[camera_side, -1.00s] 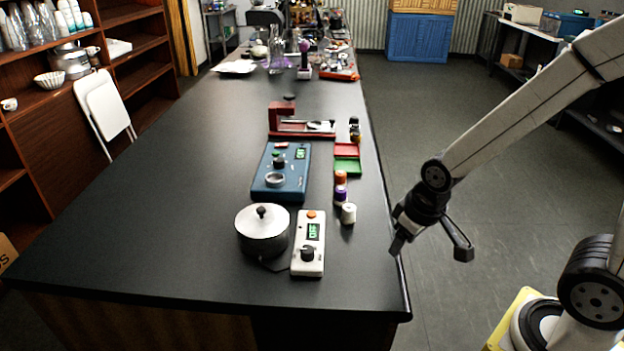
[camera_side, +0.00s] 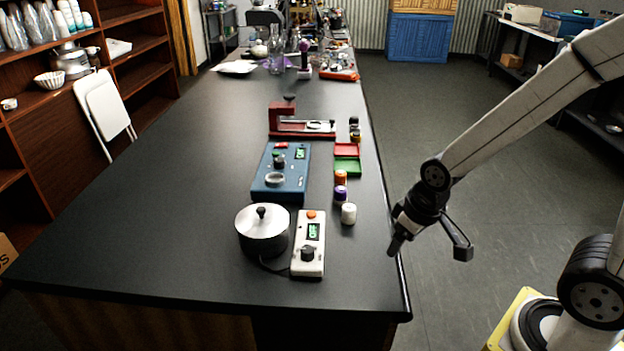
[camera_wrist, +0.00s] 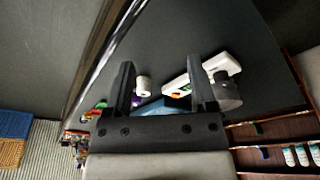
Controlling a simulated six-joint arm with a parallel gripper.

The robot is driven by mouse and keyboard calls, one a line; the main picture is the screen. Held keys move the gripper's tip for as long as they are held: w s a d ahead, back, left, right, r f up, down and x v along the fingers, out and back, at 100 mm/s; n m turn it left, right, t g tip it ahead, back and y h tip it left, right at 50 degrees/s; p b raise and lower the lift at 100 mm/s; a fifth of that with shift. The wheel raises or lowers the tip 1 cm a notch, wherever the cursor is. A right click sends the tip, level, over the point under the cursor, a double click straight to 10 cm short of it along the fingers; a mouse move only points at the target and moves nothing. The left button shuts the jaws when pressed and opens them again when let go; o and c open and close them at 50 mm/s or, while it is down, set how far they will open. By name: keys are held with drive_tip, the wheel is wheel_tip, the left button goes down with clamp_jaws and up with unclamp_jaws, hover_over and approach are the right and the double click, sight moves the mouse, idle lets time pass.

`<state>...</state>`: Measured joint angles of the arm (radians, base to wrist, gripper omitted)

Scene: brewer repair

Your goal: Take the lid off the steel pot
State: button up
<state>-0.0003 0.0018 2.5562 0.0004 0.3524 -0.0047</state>
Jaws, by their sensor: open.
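The steel pot (camera_side: 262,238) stands near the front of the black table, left of the white control box. Its lid (camera_side: 262,219), pale with a black knob (camera_side: 261,211), sits on top. My gripper (camera_side: 429,249) is open and empty, apart from the pot and to its right, at the table's right edge. In the wrist view my gripper's two fingers (camera_wrist: 163,88) stand apart with nothing held between them. The pot (camera_wrist: 228,97) shows there partly hidden behind the right finger.
The white control box (camera_side: 308,244) stands close beside the pot, with a dark cable between them. A white jar (camera_side: 348,213), orange and purple containers, and a blue device (camera_side: 281,172) stand behind. The table's left side is clear.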

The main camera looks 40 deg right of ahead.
drive_tip(key=w+a+r+n+g, duration=0.15)
drive_tip(key=w+n, duration=0.25)
drive_tip(key=w, duration=0.4)
drive_tip(key=w+a+r+n, duration=0.25)
drive_tip(key=w+n, duration=0.25)
drive_tip(key=w, duration=0.3)
drive_tip(key=r+n+g+y, duration=0.1)
drive_tip(key=r+n+y, duration=0.1)
drive_tip(key=n, duration=0.7)
hover_over(261, 208)
drive_tip(key=d, duration=0.1)
drive_tip(key=shift+s+d+f, duration=0.1)
drive_tip(key=shift+s+f, duration=0.05)
drive_tip(key=shift+s, duration=0.05)
drive_tip(key=shift+f, duration=0.1)
drive_tip(key=shift+w+a+f, duration=0.1)
drive_tip(key=shift+a+f, duration=0.15)
drive_tip(key=shift+f, duration=1)
drive_tip(key=shift+w+a+f, duration=0.1)
drive_tip(key=shift+a+f, duration=0.1)
drive_tip(key=shift+f, duration=1.05)
drive_tip(key=shift+a+f, duration=0.25)
drive_tip(key=shift+f, duration=1)
clamp_jaws()
